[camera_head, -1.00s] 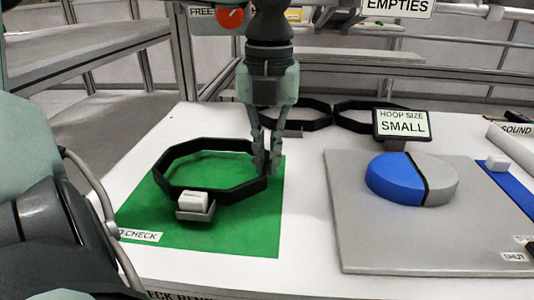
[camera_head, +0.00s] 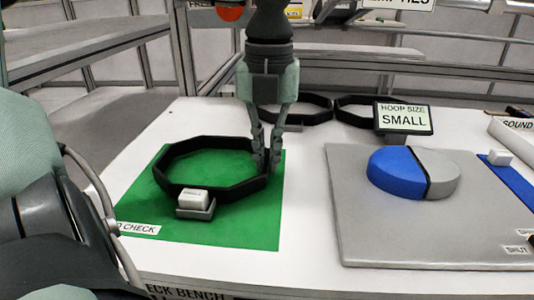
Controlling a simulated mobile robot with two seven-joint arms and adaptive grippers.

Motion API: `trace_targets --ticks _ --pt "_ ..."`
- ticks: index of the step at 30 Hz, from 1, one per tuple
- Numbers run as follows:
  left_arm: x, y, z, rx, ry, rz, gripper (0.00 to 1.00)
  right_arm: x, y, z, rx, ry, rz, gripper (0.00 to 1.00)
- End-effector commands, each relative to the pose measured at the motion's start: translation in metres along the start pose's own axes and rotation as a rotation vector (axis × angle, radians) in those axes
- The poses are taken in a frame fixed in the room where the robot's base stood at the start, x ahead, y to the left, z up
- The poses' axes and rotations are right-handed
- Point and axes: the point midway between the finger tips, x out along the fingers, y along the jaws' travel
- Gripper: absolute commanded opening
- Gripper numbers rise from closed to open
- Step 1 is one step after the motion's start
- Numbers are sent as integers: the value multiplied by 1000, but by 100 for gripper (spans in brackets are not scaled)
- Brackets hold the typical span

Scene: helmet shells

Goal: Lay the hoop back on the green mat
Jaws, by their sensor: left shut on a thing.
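The hoop (camera_head: 225,192) is a black eight-sided ring over the green mat (camera_head: 240,230), roughly level. A small white block in a grey holder (camera_head: 195,205) shows at its front side and seems joined to it. My left gripper (camera_head: 267,155) points down and is shut on the hoop's right side. I cannot tell whether the hoop touches the mat or hangs just above it. My right gripper is not in view.
Two more black hoops (camera_head: 305,118) lie behind at the bench's back. A grey board (camera_head: 370,235) with a blue and grey disc (camera_head: 395,170) is at right, with a "HOOP SIZE SMALL" sign (camera_head: 403,117) behind. White bench shows between mat and board.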

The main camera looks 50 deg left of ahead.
Motion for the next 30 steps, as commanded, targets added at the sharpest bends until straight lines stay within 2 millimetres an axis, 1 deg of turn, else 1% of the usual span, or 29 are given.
trace_targets --ticks 6,7,12,20,23,26,29,30 --pt "5 0 0 0 0 0 0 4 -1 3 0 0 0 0" --pt "4 0 0 0 -1 0 9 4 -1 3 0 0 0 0" --pt "4 0 0 0 0 0 30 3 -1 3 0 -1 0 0" --pt "4 0 0 0 0 0 30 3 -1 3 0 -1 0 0" --pt "0 0 0 -1 -1 0 30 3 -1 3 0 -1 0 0" --pt "-11 0 1 -1 -4 -1 30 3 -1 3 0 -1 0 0" --pt "-30 0 1 -2 -5 -1 30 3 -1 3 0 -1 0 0" --pt "-39 0 2 -2 -7 -1 30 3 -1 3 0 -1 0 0"
